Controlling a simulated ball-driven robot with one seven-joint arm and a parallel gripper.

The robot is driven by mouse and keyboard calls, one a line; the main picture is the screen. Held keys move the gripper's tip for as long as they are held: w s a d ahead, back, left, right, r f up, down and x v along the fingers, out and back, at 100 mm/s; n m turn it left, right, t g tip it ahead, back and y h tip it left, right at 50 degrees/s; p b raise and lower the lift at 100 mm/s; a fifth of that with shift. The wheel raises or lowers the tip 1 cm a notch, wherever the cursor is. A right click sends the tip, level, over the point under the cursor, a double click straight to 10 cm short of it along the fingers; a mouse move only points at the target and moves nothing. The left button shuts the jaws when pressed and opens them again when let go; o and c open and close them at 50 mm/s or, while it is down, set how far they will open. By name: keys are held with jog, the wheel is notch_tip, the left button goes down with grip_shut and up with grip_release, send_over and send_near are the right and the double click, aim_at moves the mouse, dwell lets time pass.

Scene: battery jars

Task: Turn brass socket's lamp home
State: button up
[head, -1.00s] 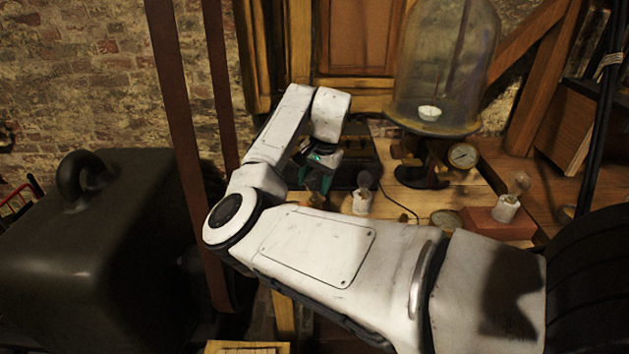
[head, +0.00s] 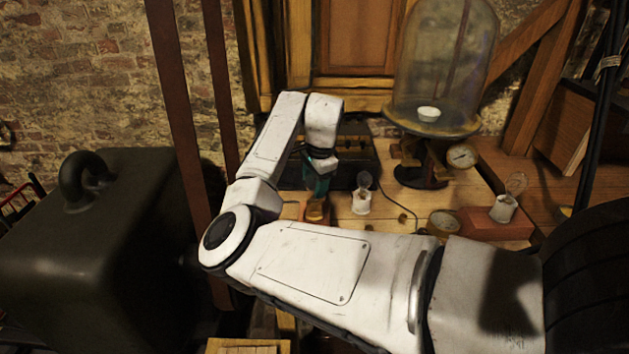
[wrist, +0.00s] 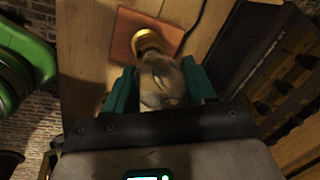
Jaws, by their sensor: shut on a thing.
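My gripper (wrist: 162,95) is shut on a clear glass lamp (wrist: 162,82), with a green finger on each side of the bulb in the wrist view. The lamp's lower end meets the brass socket (wrist: 147,42), which stands on a reddish-brown wooden base (wrist: 124,27). I cannot tell how deep the lamp sits in the socket. In the head view my gripper (head: 317,186) points down over the brass socket (head: 317,208). The lamp is mostly hidden there by the gripper.
A white socket with a bulb (head: 362,196) stands just right of the gripper. Another white socket (head: 503,208) sits on a red block further right. A glass bell jar (head: 440,70), a gauge (head: 461,156) and a dark battery box (head: 352,150) stand behind. A black cable (wrist: 190,30) runs nearby.

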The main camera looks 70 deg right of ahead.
jog(key=m+g, duration=0.1)
jog(key=m, duration=0.5)
jog(key=shift+h, duration=0.4)
jog(key=shift+m, duration=0.4)
jog(key=m+g, duration=0.1)
jog(key=m, duration=0.4)
jog(key=shift+b, duration=0.4)
jog(key=o, duration=1.2)
jog(key=shift+o, duration=0.2)
